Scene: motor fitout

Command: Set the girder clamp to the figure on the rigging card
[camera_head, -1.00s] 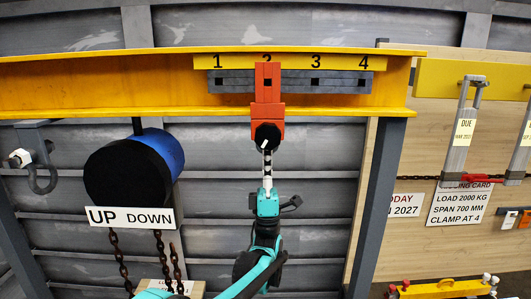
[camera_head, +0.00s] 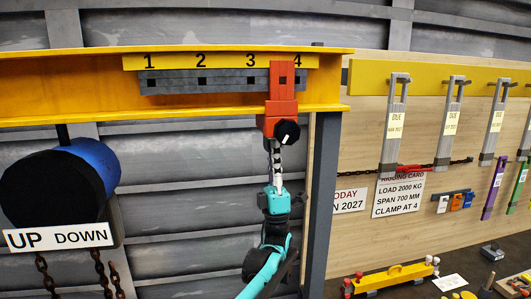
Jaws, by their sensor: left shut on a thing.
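The orange-red girder clamp (camera_head: 282,105) hangs on the yellow girder (camera_head: 60,85), upright, in front of the grey slotted strip (camera_head: 226,82). Figures 1 to 4 stand on the yellow scale (camera_head: 226,62) above. The clamp is between 3 and 4, nearer 4, and covers part of the strip. A black knob (camera_head: 287,132) sits at its lower front. My left gripper (camera_head: 275,152) is shut on the clamp's lower end from below; the exact contact is partly hidden. The rigging card (camera_head: 399,195) on the board reads load 2000 kg, span 700 mm, clamp at 4. My right gripper is not in view.
A black and blue hoist drum (camera_head: 60,180) with an UP/DOWN sign (camera_head: 58,237) and chains hangs at left. A grey post (camera_head: 320,200) stands right of the clamp. A yellow bar (camera_head: 393,277) lies at lower right.

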